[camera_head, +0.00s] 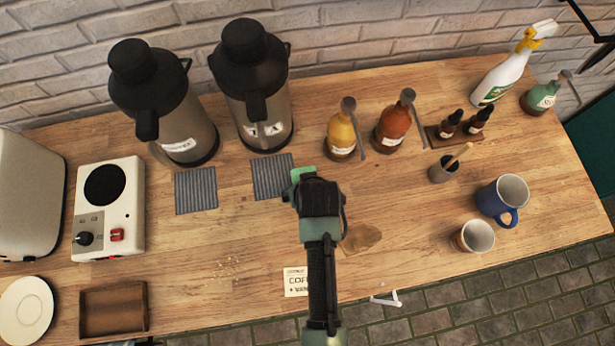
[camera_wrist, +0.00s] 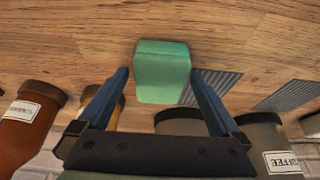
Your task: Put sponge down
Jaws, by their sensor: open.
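The green sponge (camera_wrist: 162,72) sits between the two spread fingers of my gripper (camera_wrist: 159,76) in the wrist view, with visible gaps on both sides. In the head view, a light green part of the sponge (camera_head: 303,174) shows past the end of my gripper (camera_head: 318,196), beside a grey striped mat (camera_head: 270,178). My gripper is open and hides the rest of the sponge there. The sponge appears to be at the wooden table (camera_head: 225,235); its underside is hidden, so I cannot tell exactly how it rests.
Two coffee flasks (camera_head: 178,120) (camera_head: 262,105) stand behind the mats. Yellow (camera_head: 341,135) and orange (camera_head: 391,128) pump bottles stand behind and right of my gripper. A brown stain (camera_head: 362,238) lies to its right. Mugs (camera_head: 497,203) stand farther right.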

